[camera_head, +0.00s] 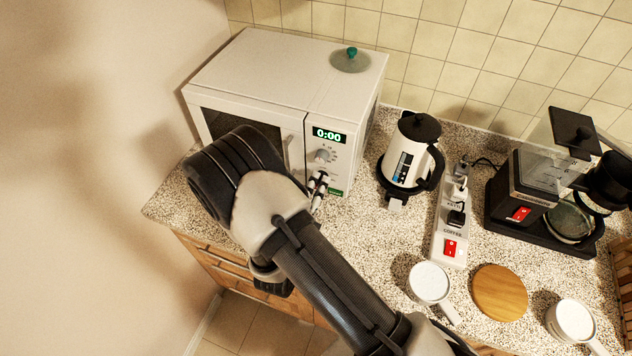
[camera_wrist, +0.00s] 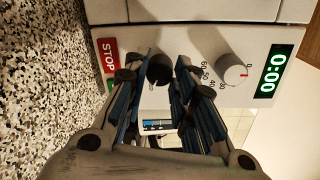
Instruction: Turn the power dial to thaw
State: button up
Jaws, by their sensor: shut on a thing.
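The white microwave (camera_head: 262,85) stands at the back left of the counter, its control panel facing front right. In the wrist view a dark round knob (camera_wrist: 159,69), the lower dial, sits between my fingertips. My gripper (camera_wrist: 158,78) is shut on it; in the head view my gripper (camera_head: 318,184) is at the lower panel. The lower dial's markings and pointer are hidden by my fingers, so its setting cannot be read. The upper numbered dial (camera_wrist: 233,70) is light grey, with a red mark by 0. The green display (camera_wrist: 273,72) reads 0:00.
A red STOP button (camera_wrist: 107,55) is close beside my fingers. A kettle (camera_head: 408,155) stands right of the microwave. Farther right are a power strip (camera_head: 440,245), a coffee maker (camera_head: 515,180), two white cups and a round wooden board (camera_head: 499,292).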

jog(key=n+p, duration=0.2)
jog(key=n, duration=0.3)
jog(key=n+p, duration=0.1)
jog(key=n, duration=0.4)
jog(key=shift+f+n+h, duration=0.15)
jog(key=shift+n+h, duration=0.15)
dwell(0.5)
jog(key=o, duration=1.1)
jog(key=shift+c, duration=0.2)
jog(key=v, duration=1.2)
